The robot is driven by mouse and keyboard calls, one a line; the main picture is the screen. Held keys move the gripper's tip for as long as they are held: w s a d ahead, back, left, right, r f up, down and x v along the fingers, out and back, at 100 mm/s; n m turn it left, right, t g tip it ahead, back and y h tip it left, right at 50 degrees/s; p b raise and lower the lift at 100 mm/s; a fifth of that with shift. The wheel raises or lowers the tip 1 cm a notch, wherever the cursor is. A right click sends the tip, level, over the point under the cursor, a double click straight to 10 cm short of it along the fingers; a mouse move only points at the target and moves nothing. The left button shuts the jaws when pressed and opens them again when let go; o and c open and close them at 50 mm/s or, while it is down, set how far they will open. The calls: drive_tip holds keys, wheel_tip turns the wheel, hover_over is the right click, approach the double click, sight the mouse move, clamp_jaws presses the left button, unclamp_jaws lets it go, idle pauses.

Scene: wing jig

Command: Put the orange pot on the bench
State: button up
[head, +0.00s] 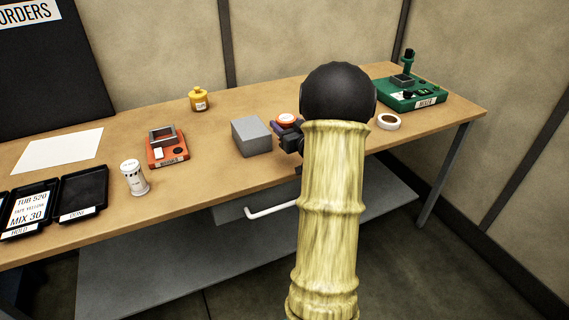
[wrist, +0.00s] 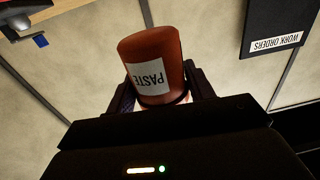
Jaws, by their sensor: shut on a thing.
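The orange pot (wrist: 168,45) with a white PASTE label is between the two dark fingers of my gripper (wrist: 162,92) in the wrist view. My gripper is shut on it. The picture there is turned over, with the PASTE and WORK ORDERS lettering both upside down. In the head view the orange pot (head: 287,118) shows as a small orange top beside my gripper (head: 291,132), partly hidden by my arm. The bench (head: 225,130) has a wooden top. I cannot tell whether the pot touches it.
A grey block (head: 251,136) stands just left of my gripper. A tape roll (head: 388,121) and green device (head: 412,94) are at right. A yellow pot (head: 199,99), orange-red device (head: 167,148), white shaker (head: 134,177) and black trays (head: 83,191) are left. Bare bench lies between.

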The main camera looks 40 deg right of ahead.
drive_tip(key=shift+s, duration=0.2)
drive_tip(key=shift+s+a+f, duration=0.1)
drive_tip(key=shift+f, duration=2.3)
drive_tip(key=shift+f+b, duration=0.45)
drive_tip(key=shift+f, duration=1.9)
drive_tip(key=shift+f, duration=0.1)
drive_tip(key=o, duration=1.1)
drive_tip(key=shift+c, duration=0.2)
drive_tip(key=shift+o, duration=0.4)
